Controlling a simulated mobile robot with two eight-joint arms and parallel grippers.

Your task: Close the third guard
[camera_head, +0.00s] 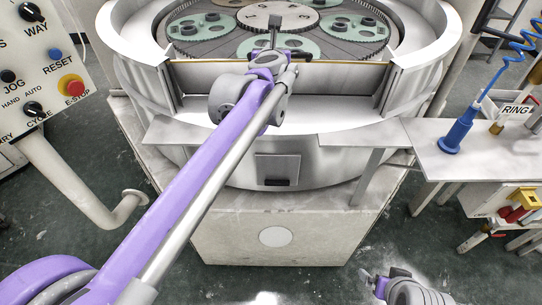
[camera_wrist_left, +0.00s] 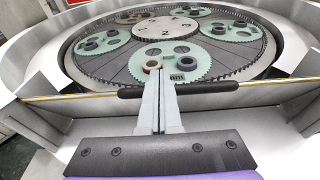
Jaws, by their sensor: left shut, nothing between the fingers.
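The front guard panel (camera_head: 325,78) with a brass-coloured top edge spans the gap in the machine's round rim in the head view. In the wrist view its edge (camera_wrist_left: 80,96) crosses the middle, with a black bar handle (camera_wrist_left: 205,89) near it. My left gripper (camera_head: 275,22) is shut and empty. Its fingers (camera_wrist_left: 159,75) reach over the handle and hide its middle; I cannot tell whether they touch it. No number shows on the guard. My right gripper (camera_head: 372,281) is low at the bottom right, away from the machine; its jaws are unclear.
Geared green carriers (camera_head: 284,46) lie on the lapping plate beyond the guard. A control panel (camera_head: 40,60) stands at the left. A side table (camera_head: 425,138) at the right bears a blue tool (camera_head: 457,133) with a coiled hose.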

